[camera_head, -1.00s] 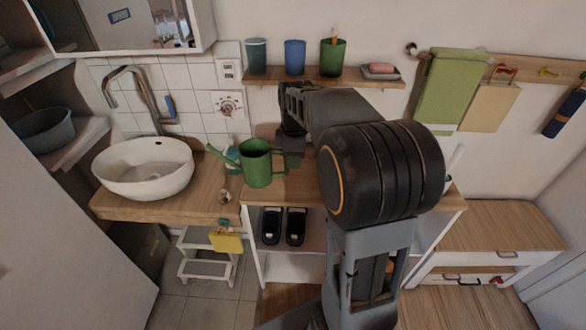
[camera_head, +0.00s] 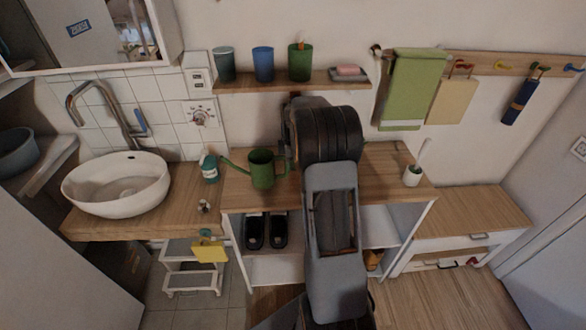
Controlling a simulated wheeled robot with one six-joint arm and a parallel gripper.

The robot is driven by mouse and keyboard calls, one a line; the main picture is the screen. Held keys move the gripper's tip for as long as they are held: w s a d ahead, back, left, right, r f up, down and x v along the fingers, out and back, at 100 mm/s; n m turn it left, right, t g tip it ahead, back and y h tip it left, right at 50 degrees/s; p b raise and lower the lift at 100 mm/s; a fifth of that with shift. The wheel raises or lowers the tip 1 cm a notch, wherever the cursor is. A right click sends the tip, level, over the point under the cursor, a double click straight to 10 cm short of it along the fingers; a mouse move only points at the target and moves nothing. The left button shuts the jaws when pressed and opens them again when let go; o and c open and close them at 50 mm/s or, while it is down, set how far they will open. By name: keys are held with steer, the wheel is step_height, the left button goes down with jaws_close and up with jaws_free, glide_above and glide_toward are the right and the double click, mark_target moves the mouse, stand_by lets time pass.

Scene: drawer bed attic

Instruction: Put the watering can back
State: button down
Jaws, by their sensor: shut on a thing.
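The green watering can (camera_head: 262,169) is upright, with its spout pointing left and its handle side toward my arm. It appears over the wooden counter (camera_head: 232,190), left of my arm; I cannot tell if its base touches the wood. My gripper (camera_head: 289,164) is mostly hidden behind my dark arm joint, with only a sliver showing at the can's handle side. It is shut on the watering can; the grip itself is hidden.
A teal bottle (camera_head: 209,168) stands left of the can, beside the white sink (camera_head: 117,184). A wall shelf (camera_head: 290,84) with cups and a soap dish (camera_head: 349,74) hangs above. A small white pot (camera_head: 412,175) stands at the counter's right end. Bare counter shows right of my arm.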

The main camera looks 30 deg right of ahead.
steer(key=shift+f, duration=1.65)
steer(key=c, duration=1.1)
jaws_free()
steer(key=shift+o, duration=0.2)
step_height(320, 180, up, 11)
steer(key=s+a+r+m+t, duration=0.1)
steer(key=s+a+r+m, duration=0.25)
steer(key=a, duration=0.25)
steer(key=s+a+r+m, duration=0.2)
steer(key=s+a, duration=0.2)
steer(key=a, duration=0.2)
steer(key=s+a+f+m+t, duration=0.2)
steer(key=s+a+m, duration=0.4)
steer(key=s+a, duration=0.3)
steer(key=s+f, duration=0.1)
steer(key=s, duration=0.3)
steer(key=shift+a+f+m+t, duration=0.15)
steer(key=shift+f+m+t, duration=0.15)
steer(key=shift+m, duration=0.05)
